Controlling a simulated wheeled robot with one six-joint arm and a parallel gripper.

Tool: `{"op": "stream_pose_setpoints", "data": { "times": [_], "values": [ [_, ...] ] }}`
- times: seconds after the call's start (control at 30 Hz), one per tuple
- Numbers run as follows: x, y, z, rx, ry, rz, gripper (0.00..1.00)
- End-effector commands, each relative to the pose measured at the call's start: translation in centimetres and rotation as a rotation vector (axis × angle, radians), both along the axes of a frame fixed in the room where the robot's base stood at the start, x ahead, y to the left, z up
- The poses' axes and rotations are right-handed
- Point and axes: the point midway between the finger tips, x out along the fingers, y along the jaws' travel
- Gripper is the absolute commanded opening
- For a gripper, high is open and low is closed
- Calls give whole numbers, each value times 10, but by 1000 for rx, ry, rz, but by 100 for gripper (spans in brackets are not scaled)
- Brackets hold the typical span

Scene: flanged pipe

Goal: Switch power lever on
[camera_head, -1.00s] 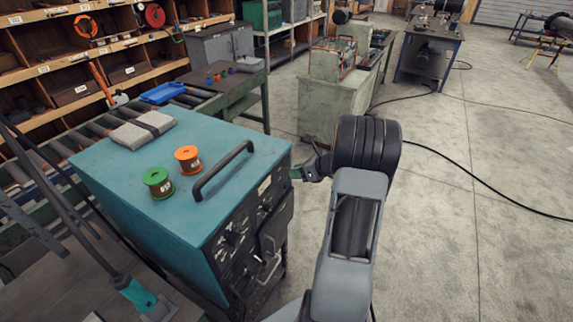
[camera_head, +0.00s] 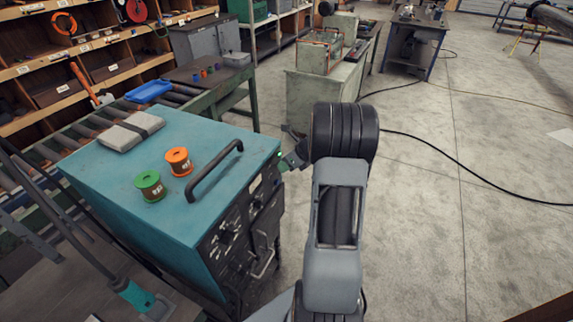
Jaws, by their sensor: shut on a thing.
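The teal power cabinet (camera_head: 110,190) stands at the left, with a dark front panel (camera_head: 232,235) of knobs and handles facing right. My gripper (camera_head: 286,161) is at the upper far end of that panel, beside the cabinet's top right corner. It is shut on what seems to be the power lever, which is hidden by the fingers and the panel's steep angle. The lever's position cannot be read. A small bright green spot (camera_head: 280,154) shows at the panel edge by the fingertips.
A black bar handle (camera_head: 214,170), a green spool (camera_head: 150,186), an orange spool (camera_head: 179,161) and a grey strapped block (camera_head: 131,131) are on the cabinet top. A roller conveyor (camera_head: 75,137) runs behind. Open concrete floor (camera_head: 450,220) lies to the right; a black cable crosses it.

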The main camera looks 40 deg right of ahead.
Motion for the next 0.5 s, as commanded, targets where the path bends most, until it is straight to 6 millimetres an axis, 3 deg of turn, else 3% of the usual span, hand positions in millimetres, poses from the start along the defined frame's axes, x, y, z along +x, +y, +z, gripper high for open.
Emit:
{"op": "stream_pose_setpoints", "data": {
  "times": [0.13,0.17,0.37,0.5],
  "values": [
    [1,-1,2,-5,-5,0,0],
    [1,-1,2,-5,-5,0,24],
    [1,-1,1,-3,-3,-1,43],
    [0,-1,1,-1,-3,-1,44]
  ]
}}
